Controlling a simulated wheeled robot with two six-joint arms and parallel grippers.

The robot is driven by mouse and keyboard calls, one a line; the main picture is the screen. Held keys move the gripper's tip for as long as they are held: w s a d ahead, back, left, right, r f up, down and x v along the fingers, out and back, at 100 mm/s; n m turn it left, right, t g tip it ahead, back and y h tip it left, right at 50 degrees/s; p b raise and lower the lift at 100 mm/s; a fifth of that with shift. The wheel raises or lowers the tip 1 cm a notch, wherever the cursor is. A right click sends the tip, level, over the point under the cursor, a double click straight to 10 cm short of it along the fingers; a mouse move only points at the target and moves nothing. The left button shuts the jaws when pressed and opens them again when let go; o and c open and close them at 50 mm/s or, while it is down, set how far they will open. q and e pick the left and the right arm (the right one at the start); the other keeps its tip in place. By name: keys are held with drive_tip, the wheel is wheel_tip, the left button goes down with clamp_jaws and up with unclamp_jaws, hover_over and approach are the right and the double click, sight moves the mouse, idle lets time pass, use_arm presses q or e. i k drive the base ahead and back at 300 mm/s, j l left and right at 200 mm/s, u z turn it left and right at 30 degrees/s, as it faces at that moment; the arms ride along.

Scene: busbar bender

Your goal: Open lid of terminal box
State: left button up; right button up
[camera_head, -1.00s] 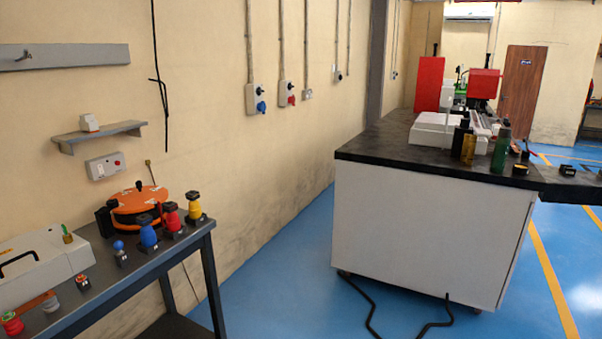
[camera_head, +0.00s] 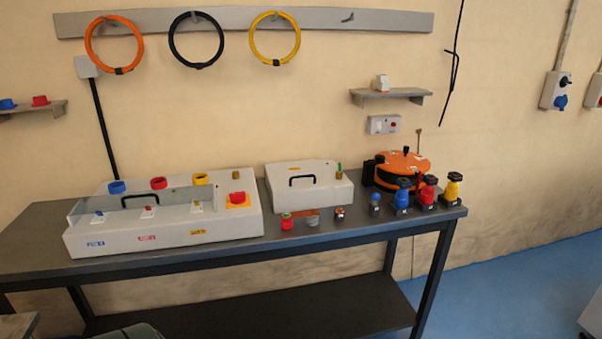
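Two pale grey boxes stand on the dark workbench (camera_head: 345,228), and I cannot tell for sure which one is the terminal box. The larger box (camera_head: 165,232), at the left, has a black handle (camera_head: 124,198), blue, red and yellow round connectors behind it, and a red button on a yellow plate at its right. The smaller box (camera_head: 312,199), at the middle, has a black handle on its front and a small green and brass item at its right. Its lid looks shut. Neither of my grippers is in view.
An orange cable reel (camera_head: 403,171) and several coloured plugs (camera_head: 428,193) stand at the bench's right end. Orange, black and yellow rings (camera_head: 275,61) hang on a wall rail above. A small shelf (camera_head: 390,95) is on the wall.

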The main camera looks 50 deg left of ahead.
sight(287, 176)
drive_tip(key=u, duration=1.6)
drive_tip(key=i+l, duration=0.05)
